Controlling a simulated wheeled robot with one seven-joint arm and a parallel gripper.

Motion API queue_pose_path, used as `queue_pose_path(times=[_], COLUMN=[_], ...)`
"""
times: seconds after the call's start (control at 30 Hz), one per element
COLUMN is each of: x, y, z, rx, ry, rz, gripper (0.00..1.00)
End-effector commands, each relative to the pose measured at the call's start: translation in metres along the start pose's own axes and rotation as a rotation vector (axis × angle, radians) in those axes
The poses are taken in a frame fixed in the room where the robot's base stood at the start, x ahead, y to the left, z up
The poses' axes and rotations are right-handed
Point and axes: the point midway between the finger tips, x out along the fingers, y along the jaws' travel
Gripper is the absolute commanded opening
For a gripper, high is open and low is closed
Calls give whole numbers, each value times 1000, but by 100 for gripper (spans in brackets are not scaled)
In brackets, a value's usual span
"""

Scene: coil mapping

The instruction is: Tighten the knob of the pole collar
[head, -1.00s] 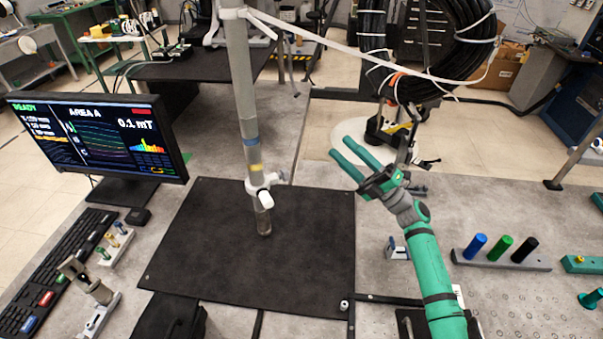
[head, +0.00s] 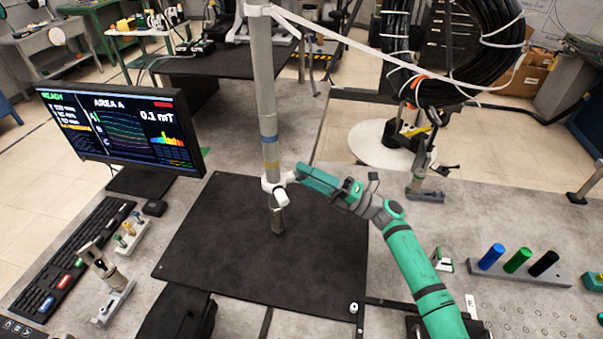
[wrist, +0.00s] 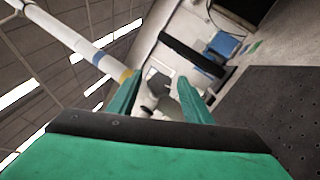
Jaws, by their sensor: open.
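The upright pole (head: 263,90) is light grey with a blue and a yellow band and stands on the black mat (head: 215,240). The white pole collar (head: 268,186) is around the pole below the yellow band. A knob (head: 290,177) sticks out from the collar's right side. My green gripper (head: 302,173) is open, its fingers reaching left to the knob. In the wrist view, the grey knob (wrist: 158,85) shows between the two fingertips of my gripper (wrist: 158,88). I cannot tell whether the fingers touch it.
A monitor (head: 120,128) and keyboard (head: 70,255) stand at left. A rack (head: 519,267) with blue, green and black cylinders is at right. A white strap (head: 370,50) runs from the pole's top to a black cable coil (head: 480,50).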

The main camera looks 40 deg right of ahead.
Motion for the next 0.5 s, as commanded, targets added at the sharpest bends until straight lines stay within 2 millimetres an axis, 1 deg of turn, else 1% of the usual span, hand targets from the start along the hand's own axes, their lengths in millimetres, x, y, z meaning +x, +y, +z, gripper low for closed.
queue_pose_path(times=[0.03, 0.13, 0.43, 0.47, 0.5], x=[4, 9, 10, 10, 10], y=[0, 0, 0, 0, 0], z=[0, 0, 0, 0, 0], rx=[0, 0, 0, 0, 0], ry=[1, 0, 0, 0, 0], rz=[0, 0, 0, 0, 0], gripper=[45, 45, 45, 38, 29])
